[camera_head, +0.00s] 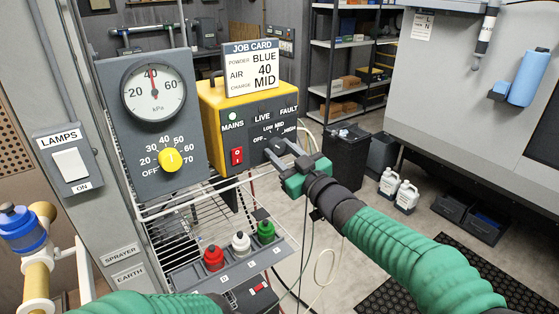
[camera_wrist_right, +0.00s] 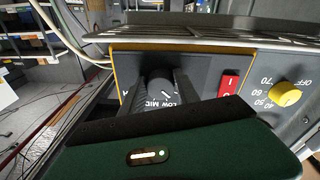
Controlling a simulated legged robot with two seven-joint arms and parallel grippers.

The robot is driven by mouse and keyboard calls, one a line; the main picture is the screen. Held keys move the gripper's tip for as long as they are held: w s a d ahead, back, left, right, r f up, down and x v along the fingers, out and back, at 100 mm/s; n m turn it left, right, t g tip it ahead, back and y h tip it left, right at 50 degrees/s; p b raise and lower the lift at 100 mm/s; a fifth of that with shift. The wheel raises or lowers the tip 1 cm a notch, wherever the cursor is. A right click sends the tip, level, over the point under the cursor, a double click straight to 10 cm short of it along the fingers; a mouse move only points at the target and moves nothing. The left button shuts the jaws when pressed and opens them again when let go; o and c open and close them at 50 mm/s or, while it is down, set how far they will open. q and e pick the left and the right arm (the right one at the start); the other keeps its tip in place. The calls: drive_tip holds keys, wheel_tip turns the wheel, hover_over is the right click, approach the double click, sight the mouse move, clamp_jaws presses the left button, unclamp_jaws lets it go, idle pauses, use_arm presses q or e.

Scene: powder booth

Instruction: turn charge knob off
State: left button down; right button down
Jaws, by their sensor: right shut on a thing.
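The charge knob (camera_wrist_right: 160,88) is a dark round knob on the front of the yellow-edged control box (camera_head: 207,105). Its scale reads OFF, LOW, MID and HIGH; the knob's exact setting cannot be told. My right gripper (camera_head: 275,149) reaches the box from the right and is shut on the charge knob. In the right wrist view, the fingers of the same gripper (camera_wrist_right: 159,92) stand on either side of the knob. They hide part of it and its scale. My left arm's green sleeve shows at the bottom left, but its gripper does not show.
A red power switch (camera_head: 237,156) sits left of the knob. The job card (camera_head: 252,69) on top reads CHARGE MID. A grey gauge panel (camera_head: 150,120) with a yellow knob (camera_head: 170,159) stands left. Red, white and green bottles (camera_head: 240,243) stand in a tray below.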

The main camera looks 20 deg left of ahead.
drive_tip(key=shift+d+r+n+y+b, duration=0.1)
drive_tip(key=shift+n+b, duration=0.15)
drive_tip(key=shift+n, duration=0.45)
drive_tip(key=shift+a+r+n+y+b, duration=0.15)
drive_tip(key=shift+n+b, duration=0.1)
drive_tip(key=shift+n, duration=0.45)
drive_tip(key=shift+d+r+n+y+b, duration=0.15)
drive_tip(key=shift+n+b, duration=0.1)
drive_tip(key=shift+n, duration=0.45)
drive_tip(key=c, duration=1.3)
unclamp_jaws()
drive_tip(key=o, duration=0.4)
drive_tip(key=shift+f, duration=0.1)
drive_tip(key=shift+s+f, duration=0.1)
